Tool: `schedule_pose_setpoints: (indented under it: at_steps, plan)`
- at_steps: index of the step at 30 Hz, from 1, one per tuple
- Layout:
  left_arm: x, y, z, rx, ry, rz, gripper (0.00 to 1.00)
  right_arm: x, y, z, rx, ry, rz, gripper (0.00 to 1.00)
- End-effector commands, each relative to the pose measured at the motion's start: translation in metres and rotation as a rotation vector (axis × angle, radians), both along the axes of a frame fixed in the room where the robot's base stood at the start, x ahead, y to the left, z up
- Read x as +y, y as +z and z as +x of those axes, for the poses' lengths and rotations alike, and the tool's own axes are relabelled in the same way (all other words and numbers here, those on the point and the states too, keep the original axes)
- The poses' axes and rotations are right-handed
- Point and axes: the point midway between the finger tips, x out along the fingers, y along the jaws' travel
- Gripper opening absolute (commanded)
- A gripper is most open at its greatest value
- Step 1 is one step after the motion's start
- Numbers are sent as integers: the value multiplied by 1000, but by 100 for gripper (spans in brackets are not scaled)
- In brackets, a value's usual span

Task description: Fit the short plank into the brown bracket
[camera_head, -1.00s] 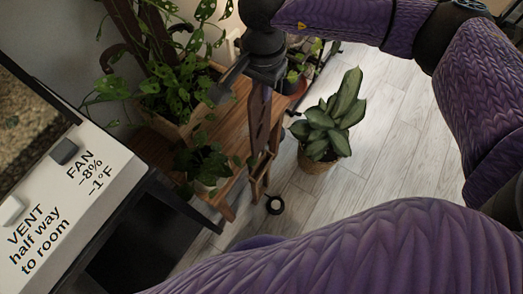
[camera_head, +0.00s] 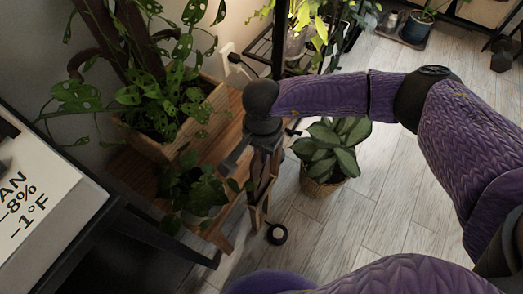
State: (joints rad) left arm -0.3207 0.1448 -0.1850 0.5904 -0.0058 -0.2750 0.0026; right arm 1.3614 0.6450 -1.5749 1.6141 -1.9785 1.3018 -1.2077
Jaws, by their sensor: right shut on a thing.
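My right gripper (camera_head: 262,152) points down beside the near end of the wooden bench. It is shut on the short plank (camera_head: 263,173), a dark brown piece that hangs upright below the fingers. The plank's lower end is close to a narrow wooden frame (camera_head: 257,212) by the bench's end. I cannot tell whether they touch. I cannot make out the brown bracket for certain; the gripper and plank may cover it. My left gripper is not in view.
The wooden bench (camera_head: 222,150) carries a planter box (camera_head: 205,118) and a leafy potted plant (camera_head: 190,190). A basket plant (camera_head: 325,165) stands on the floor right of the gripper. A round black object (camera_head: 277,233) lies on the floor. A white-topped panel (camera_head: 50,210) is at left.

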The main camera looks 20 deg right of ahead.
Motion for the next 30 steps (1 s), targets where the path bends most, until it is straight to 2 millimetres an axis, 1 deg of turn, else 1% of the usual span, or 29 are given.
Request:
schedule_pose_setpoints:
  at_steps: [2, 7, 8, 9, 12, 22, 23, 26, 29, 30]
  plan:
    - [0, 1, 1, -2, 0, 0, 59, 0, 2, 0, -1, 0, 0, 0]
    - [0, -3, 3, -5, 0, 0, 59, 0, -4, 0, 0, -1, 0, 0]
    - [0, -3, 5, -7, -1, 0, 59, 0, -3, 0, 0, -1, 0, 18]
    - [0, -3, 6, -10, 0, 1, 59, 0, -2, 0, -1, -1, 1, 26]
    - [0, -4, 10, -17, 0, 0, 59, 0, -2, 0, -1, -1, 1, 47]
    - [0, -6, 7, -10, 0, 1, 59, 0, -3, 0, 0, 0, 0, 47]
    - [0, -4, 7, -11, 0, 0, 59, 0, -1, 0, 0, 0, 0, 47]
    - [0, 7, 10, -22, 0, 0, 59, 0, 18, 1, -5, -1, 1, 47]
    - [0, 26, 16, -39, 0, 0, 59, -2, 46, -1, -10, -1, 0, 47]
    - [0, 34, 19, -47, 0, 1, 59, -3, 58, -2, -11, -2, -1, 47]
